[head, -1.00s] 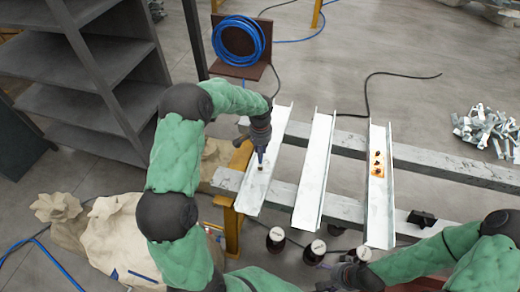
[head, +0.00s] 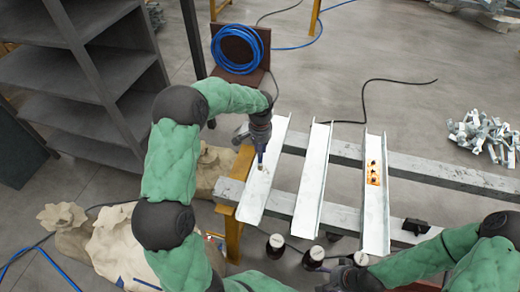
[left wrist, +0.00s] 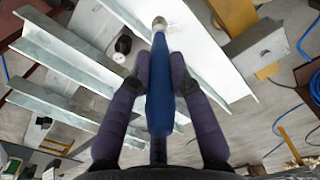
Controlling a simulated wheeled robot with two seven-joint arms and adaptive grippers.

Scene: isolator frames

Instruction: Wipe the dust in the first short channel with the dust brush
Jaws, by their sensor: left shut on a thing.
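My left gripper (left wrist: 160,85) is shut on the dust brush (left wrist: 159,95), which has a blue handle and a pale tip. In the head view the left gripper (head: 260,143) holds the brush (head: 260,158) pointing down at the leftmost short channel (head: 253,197), a white metal channel lying across two beams. The brush tip is at or just above the channel's floor; contact cannot be told. No dust can be made out in it. Two more channels lie to the right, a middle one (head: 311,190) and a right one (head: 375,215). My right gripper (head: 345,275) is low in the picture, its fingers unclear.
An orange label (head: 373,172) with dark marks is on the right channel. Grey beams (head: 440,175) carry the channels. Several dark jars with white lids (head: 276,241) stand below. A black clip (head: 415,226) sits on the near beam. Metal brackets (head: 482,135) lie at right.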

